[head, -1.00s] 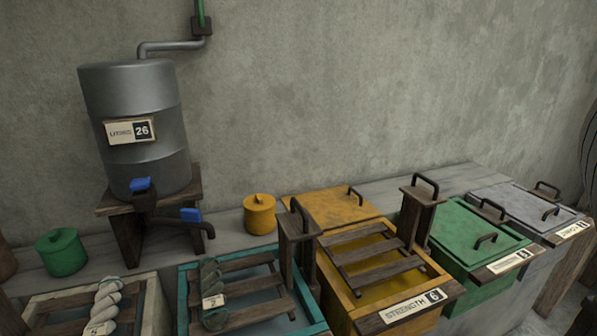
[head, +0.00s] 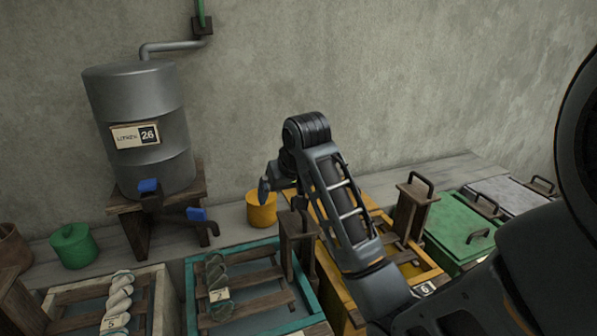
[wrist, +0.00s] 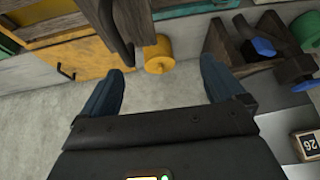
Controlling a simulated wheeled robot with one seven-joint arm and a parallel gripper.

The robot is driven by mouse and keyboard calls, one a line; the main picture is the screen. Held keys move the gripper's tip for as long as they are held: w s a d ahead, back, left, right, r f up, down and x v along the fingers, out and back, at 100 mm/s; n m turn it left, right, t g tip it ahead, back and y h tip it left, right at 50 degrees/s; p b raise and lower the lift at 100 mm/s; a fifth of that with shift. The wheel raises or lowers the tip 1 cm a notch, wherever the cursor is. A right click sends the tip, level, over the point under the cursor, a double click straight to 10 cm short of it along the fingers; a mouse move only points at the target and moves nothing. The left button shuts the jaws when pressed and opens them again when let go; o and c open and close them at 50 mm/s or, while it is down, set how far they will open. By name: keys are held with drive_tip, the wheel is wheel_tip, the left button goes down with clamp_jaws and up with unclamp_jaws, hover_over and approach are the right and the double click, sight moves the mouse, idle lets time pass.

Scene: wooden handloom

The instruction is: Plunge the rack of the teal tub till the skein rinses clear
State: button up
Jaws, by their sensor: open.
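The teal tub (head: 193,308) stands at the lower middle of the head view, with a wooden slatted rack (head: 262,299) in it. A dark grey-green twisted skein (head: 217,287) with a tag reading 2 lies on the rack. A dark wooden upright (head: 298,240) with a handle rises at the tub's right side. My arm reaches in from the right over the yellow tub. My gripper (wrist: 160,90) is open and empty in the wrist view, apart from the tub. In the head view its fingers are mostly hidden by my wrist.
A grey metal tank (head: 140,120) with blue-handled taps stands on a wooden stand behind. A pale skein (head: 118,299) lies in the left tub. The yellow tub (head: 325,262), green lidded tub (head: 462,228) and grey lidded tub (head: 510,193) stand to the right. Yellow (head: 261,210) and green (head: 73,246) pots sit on the ledge.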

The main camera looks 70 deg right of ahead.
drive_tip(key=shift+g, duration=0.5)
drive_tip(key=s+d+r, duration=0.2)
drive_tip(key=d, duration=0.1)
drive_tip(key=shift+s+d+r, duration=0.2)
drive_tip(key=shift+s+r, duration=0.05)
drive_tip(key=shift+r, duration=0.05)
drive_tip(key=shift+f+m, duration=0.1)
drive_tip(key=shift+m, duration=0.2)
wheel_tip(320, 180, down, 8)
drive_tip(key=shift+f, duration=0.1)
drive_tip(key=shift+f, duration=0.3)
drive_tip(key=shift+c, duration=0.2)
